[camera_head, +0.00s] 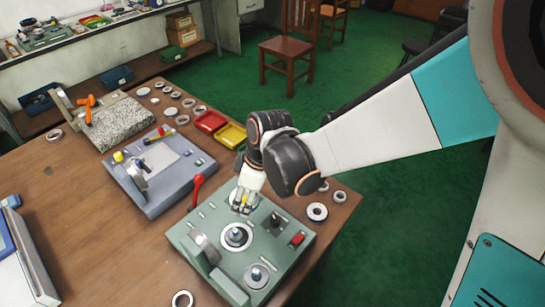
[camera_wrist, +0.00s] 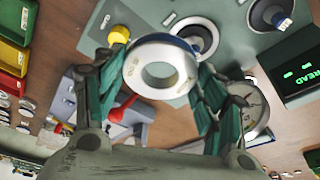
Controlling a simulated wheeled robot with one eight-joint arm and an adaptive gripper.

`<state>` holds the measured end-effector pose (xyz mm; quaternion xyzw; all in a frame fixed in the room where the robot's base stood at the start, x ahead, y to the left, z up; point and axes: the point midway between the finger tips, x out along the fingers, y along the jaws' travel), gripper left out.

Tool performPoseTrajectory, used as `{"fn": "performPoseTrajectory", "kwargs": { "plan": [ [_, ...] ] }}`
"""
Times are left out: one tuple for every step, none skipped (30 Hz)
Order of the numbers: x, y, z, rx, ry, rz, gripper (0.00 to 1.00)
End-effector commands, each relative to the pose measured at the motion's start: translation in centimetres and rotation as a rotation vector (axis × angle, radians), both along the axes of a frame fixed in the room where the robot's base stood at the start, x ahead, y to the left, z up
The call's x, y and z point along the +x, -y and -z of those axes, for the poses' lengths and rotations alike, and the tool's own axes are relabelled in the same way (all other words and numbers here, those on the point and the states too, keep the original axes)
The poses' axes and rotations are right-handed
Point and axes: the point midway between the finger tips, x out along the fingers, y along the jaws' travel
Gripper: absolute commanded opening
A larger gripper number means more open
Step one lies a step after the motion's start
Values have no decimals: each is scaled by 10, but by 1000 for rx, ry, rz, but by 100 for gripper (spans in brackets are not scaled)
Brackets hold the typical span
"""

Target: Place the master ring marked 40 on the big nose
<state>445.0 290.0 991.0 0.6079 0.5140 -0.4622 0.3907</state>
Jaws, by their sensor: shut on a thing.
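My gripper (camera_head: 243,207) is over the back part of the green bench device (camera_head: 210,225). In the wrist view my gripper (camera_wrist: 163,85) has its green fingers shut on a bright metal ring (camera_wrist: 158,49), with one finger at each side. The ring's flat face, with small engraved marks, faces the camera; I cannot read the marks surely. The device carries two round noses, one near its middle (camera_head: 237,236) and one nearer the front (camera_head: 257,276). In the wrist view they show beyond the ring (camera_wrist: 205,40) and at the top right (camera_wrist: 268,14). The held ring is apart from both noses.
A loose ring (camera_head: 317,211) lies right of the device, another (camera_head: 182,299) in front. A red-knobbed lever (camera_head: 197,183) stands at the device's left. A blue-grey device (camera_head: 158,170), red bin (camera_head: 210,122), yellow bin (camera_head: 232,135) and several rings lie farther back.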

Motion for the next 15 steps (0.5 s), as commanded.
{"fn": "performPoseTrajectory", "kwargs": {
  "plan": [
    [-13, -9, 2, 0, 0, -28, 19],
    [-20, -12, 4, 0, 0, -41, 19],
    [-28, -17, 5, 0, 1, -56, 19],
    [-33, -19, 7, 0, 0, -65, 19],
    [-38, -22, 8, 0, 0, -75, 19],
    [-43, -24, 9, 0, 0, -84, 19],
    [-46, -25, 10, 0, 1, -89, 19],
    [-48, -26, 10, 0, 0, -94, 19],
    [-51, -27, 11, 0, 0, -98, 19],
    [-52, -28, 13, 0, 0, -102, 19],
    [-53, -28, 14, 0, 0, -103, 19],
    [-54, -28, 16, 0, 1, -104, 19],
    [-54, -28, 18, 0, 1, -104, 19],
    [-54, -28, 21, 1, 1, -104, 19],
    [-54, -28, 25, 1, 1, -104, 19]
  ]
}}
